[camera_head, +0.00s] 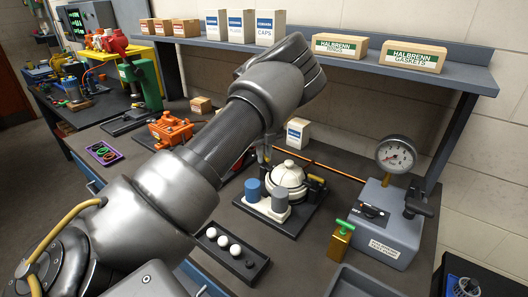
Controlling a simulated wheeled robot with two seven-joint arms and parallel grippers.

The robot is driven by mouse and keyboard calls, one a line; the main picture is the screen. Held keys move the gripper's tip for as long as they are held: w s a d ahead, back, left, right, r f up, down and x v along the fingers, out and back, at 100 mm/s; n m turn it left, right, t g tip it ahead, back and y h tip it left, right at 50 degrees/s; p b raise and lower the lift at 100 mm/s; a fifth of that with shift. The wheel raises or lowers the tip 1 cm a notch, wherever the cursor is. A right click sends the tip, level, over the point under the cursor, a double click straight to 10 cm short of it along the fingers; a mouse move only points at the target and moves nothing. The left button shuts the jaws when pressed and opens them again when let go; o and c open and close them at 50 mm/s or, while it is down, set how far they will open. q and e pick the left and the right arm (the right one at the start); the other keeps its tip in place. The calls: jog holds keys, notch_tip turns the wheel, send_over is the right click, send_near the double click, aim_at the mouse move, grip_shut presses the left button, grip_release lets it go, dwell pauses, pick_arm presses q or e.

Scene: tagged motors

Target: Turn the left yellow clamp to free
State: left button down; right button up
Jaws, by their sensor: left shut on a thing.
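A white domed housing (288,176) sits on a dark base plate in the middle of the bench. A yellow clamp (317,181) shows at its right side. The left yellow clamp is hidden behind my left arm and gripper, at the dome's left. My left arm crosses the view from the lower left and bends down at the wrist. Only a little of my left gripper (263,152) shows below the wrist, beside the dome's upper left. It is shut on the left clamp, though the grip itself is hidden. My right gripper is not in view.
Blue and grey cylinders (265,197) stand just in front of the dome. A dark tray with white balls (235,251) lies nearer. A gauge box (375,222) and a brass block with a green handle (340,240) stand at right. Boxes line the shelf (340,67) above.

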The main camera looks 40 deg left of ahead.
pick_arm(q)
jog(key=m, duration=0.6)
jog(key=shift+m+p, duration=0.3)
jog(key=shift+p, duration=0.1)
jog(key=m, duration=0.6)
jog(key=shift+p, duration=0.3)
jog(key=shift+m, duration=0.4)
jog(key=c, duration=1.4)
grip_release()
jog(key=shift+o, duration=0.2)
jog(key=shift+r, duration=0.1)
notch_tip(320, 180, up, 11)
jog(key=shift+f+b, duration=0.2)
jog(key=shift+b, duration=0.2)
